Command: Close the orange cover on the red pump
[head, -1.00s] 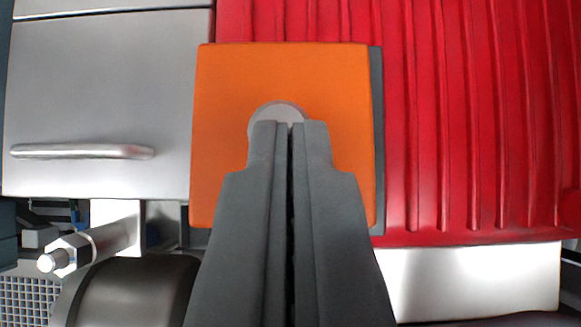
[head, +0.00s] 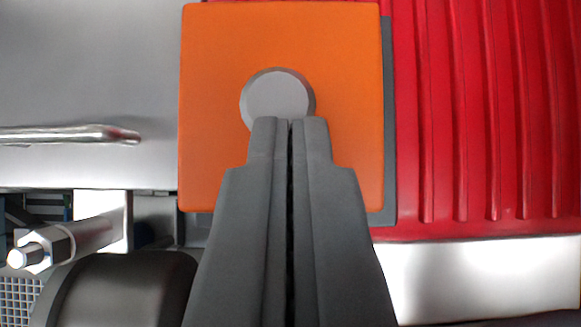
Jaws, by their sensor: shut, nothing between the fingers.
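The orange cover (head: 220,110) is a flat square plate in the middle of the head view, with a round grey knob (head: 275,92) at its centre. It lies over a dark grey base (head: 389,150) that shows along its right edge and a little below. The red pump (head: 475,120) with its ribbed body is on the right. My gripper (head: 290,122) is shut and empty. Its tips overlap the lower edge of the knob in the picture; I cannot tell whether they touch it. The fingers hide the cover's lower middle.
A grey metal panel with a bar handle (head: 65,134) is on the left. Below it are a bolt with a hex nut (head: 38,248) and a dark cylinder (head: 120,290). A white block (head: 480,275) runs under the pump.

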